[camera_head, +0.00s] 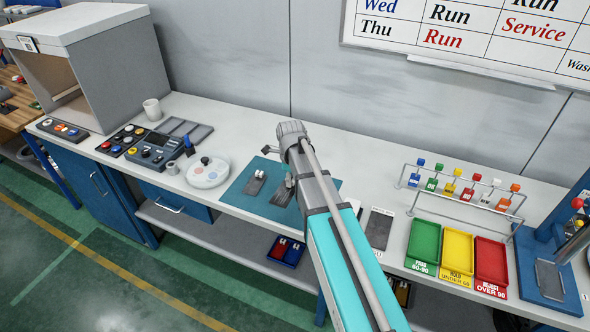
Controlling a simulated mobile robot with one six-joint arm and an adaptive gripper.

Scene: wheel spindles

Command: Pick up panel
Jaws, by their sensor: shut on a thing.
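My arm reaches from the lower right up over the teal mat (238,196). My gripper (289,181) is low over the right part of the mat, largely hidden behind my own arm. It is shut on a small dark grey piece (281,194); little of this piece shows, and I cannot tell whether it is the panel or whether it touches the mat. A grey block with small knobs (256,184) lies on the mat to the left. Several button panels stand further left: a small dark one (62,130), a black one (122,140) and a blue-grey one (153,152).
To the right are a dark flat plate (380,228), green (424,246), yellow (457,256) and red (491,266) trays, and a wire rack (466,190) with coloured tags. A blue stand is at far right.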

